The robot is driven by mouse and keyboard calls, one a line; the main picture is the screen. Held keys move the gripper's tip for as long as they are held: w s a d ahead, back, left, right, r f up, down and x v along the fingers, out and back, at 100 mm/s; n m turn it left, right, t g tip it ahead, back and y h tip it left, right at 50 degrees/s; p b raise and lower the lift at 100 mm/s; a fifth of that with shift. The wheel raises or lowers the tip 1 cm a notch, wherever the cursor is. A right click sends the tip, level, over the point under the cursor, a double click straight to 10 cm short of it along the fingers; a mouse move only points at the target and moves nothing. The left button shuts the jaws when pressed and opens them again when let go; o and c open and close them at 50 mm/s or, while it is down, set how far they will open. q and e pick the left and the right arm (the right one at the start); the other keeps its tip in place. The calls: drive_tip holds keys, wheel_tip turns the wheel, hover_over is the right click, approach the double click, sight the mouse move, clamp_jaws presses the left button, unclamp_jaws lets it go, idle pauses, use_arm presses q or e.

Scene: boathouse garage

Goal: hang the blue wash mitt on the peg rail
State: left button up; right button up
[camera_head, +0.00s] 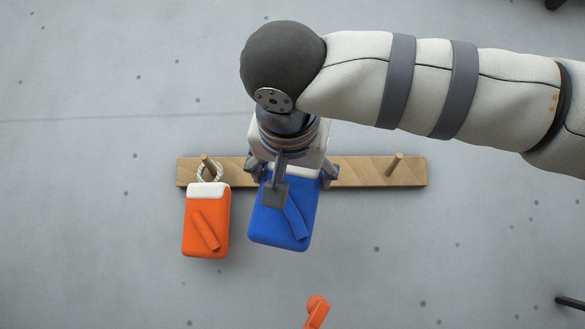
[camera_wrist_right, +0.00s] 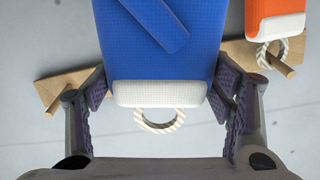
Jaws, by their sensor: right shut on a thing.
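The blue wash mitt (camera_head: 268,226) hangs in front of the peg rail (camera_head: 360,175), held by its cuff end in my right gripper (camera_head: 292,172). In the right wrist view my right gripper (camera_wrist_right: 162,92) has a finger on each side of the blue mitt's white cuff (camera_wrist_right: 160,93). The mitt's rope loop (camera_wrist_right: 160,122) sticks out past the cuff towards the gripper's palm, and no peg shows through it. The rail's right peg (camera_head: 393,163) is bare. My gripper covers the rail's middle, so any peg there is hidden. My left gripper is not in view.
An orange mitt (camera_head: 206,225) hangs by its rope loop (camera_head: 210,171) on the rail's left peg (camera_head: 207,162), close left of the blue mitt. An orange object (camera_head: 317,311) shows at the bottom edge. A dark bar (camera_head: 570,302) is at lower right. The wall around is clear.

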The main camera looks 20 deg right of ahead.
drive_tip(key=x, duration=0.7)
drive_tip(key=shift+w+d+f, duration=0.15)
drive_tip(key=shift+w+f, duration=0.1)
drive_tip(key=shift+w, duration=0.05)
idle(0.8)
drive_tip(key=o, duration=1.4)
